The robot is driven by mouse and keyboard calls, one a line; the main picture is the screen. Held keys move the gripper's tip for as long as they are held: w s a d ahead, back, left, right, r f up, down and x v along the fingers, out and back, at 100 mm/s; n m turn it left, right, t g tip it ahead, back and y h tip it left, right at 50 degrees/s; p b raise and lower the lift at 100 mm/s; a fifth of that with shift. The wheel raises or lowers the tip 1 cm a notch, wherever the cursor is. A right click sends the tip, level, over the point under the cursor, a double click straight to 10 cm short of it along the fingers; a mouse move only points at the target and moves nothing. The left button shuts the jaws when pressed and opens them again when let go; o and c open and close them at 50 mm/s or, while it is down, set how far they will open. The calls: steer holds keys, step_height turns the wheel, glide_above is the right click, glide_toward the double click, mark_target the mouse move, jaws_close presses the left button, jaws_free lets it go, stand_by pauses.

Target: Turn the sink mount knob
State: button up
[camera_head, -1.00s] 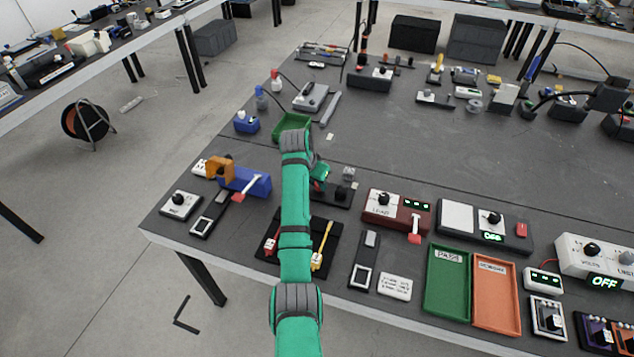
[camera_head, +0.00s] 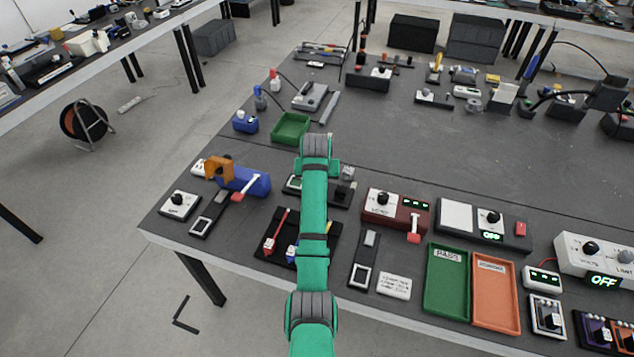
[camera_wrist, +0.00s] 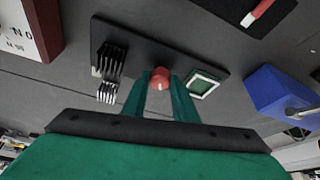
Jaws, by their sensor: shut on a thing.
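The sink mount is a dark flat plate (camera_wrist: 207,60), seen at the top middle of the wrist view. It carries a red round knob (camera_wrist: 160,76), a black finned heat sink (camera_wrist: 110,60) on the left and a pale-rimmed square frame (camera_wrist: 203,84) on the right. My gripper (camera_wrist: 161,90) is shut on the red knob, with one green finger on each side of it. In the head view, the plate (camera_head: 338,201) shows on both sides of my arm, with the square frame (camera_head: 293,184) at left. My arm hides the knob and my fingertips there.
A red box with a dial (camera_head: 382,214) stands to the right. A black tray with red-handled tools (camera_head: 270,246) lies in front, and an empty green tray (camera_head: 291,128) lies behind.

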steer(key=n, duration=0.2)
steer(key=n+y, duration=0.2)
steer(key=n, duration=0.1)
steer(key=shift+w+d+n+g, duration=0.1)
steer(key=shift+d+n+g, duration=0.2)
steer(key=shift+d, duration=0.1)
steer(key=n, duration=0.2)
steer(key=n+g+y, duration=0.1)
steer(key=n, duration=0.2)
steer(key=shift+w+d+y, duration=0.15)
steer(key=shift+d+y, duration=0.05)
steer(key=shift+y, duration=0.1)
steer(key=o, duration=1)
steer(key=shift+o, duration=0.2)
steer(key=v, duration=1.1)
steer(key=shift+w+f, duration=0.1)
steer(key=shift+w, duration=0.05)
